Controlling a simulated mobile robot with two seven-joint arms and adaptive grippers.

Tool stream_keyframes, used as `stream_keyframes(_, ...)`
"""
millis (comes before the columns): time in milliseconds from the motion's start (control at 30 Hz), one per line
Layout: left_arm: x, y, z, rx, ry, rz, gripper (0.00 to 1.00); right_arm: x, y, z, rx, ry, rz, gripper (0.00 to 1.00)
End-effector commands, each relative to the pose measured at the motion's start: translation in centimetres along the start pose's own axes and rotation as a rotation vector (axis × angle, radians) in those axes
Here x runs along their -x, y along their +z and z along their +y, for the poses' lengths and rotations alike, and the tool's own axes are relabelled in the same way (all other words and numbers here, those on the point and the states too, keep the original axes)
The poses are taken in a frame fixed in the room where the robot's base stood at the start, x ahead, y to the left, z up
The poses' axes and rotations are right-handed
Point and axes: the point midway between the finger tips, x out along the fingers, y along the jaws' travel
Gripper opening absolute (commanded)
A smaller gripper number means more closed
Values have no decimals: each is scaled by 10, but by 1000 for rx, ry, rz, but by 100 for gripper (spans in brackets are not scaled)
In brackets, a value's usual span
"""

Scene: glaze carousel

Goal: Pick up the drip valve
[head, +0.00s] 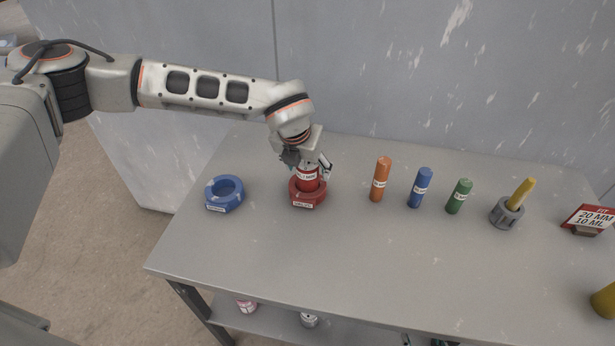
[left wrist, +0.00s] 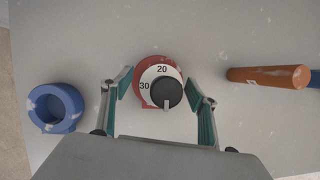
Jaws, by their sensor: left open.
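A red cylinder (head: 307,180) with a white label stands upright in a red ring base (head: 296,192), left of the table's middle. I take it to be the drip valve, but its label is too small to read. From above in the left wrist view it has a white dial (left wrist: 148,76) marked 20 and 30 and a black knob (left wrist: 166,93). My left gripper (head: 310,166) is open and points down over its top. In the left wrist view the fingers (left wrist: 160,88) stand either side of the dial, with gaps. My right gripper is not in view.
A blue ring (head: 238,196) lies to the left. Orange (head: 380,180), blue (head: 420,188) and green (head: 459,197) cylinders stand to the right, then a grey holder (head: 506,213) with a yellow rod. A red-and-white sign (head: 590,218) is far right. The front tabletop (head: 330,260) is clear.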

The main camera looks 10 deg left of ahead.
Motion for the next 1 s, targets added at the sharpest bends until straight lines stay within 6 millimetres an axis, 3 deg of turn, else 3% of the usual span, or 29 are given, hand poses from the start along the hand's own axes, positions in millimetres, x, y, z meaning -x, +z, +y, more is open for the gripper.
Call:
stream_keyframes(33, 0, 0, 0, 0, 0, 0, 57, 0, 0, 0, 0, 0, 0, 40)
stream_keyframes(200, 0, 0, 0, 0, 0, 0, 14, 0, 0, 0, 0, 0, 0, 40)
stream_keyframes(667, 7, 4, 0, 1, 0, -2, 14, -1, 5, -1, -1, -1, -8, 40)
stream_keyframes(867, 30, 14, 0, 2, 0, -4, 14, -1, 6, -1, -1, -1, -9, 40)
stream_keyframes(1000, 58, 25, 0, 1, -1, -5, 14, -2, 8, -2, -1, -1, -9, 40)
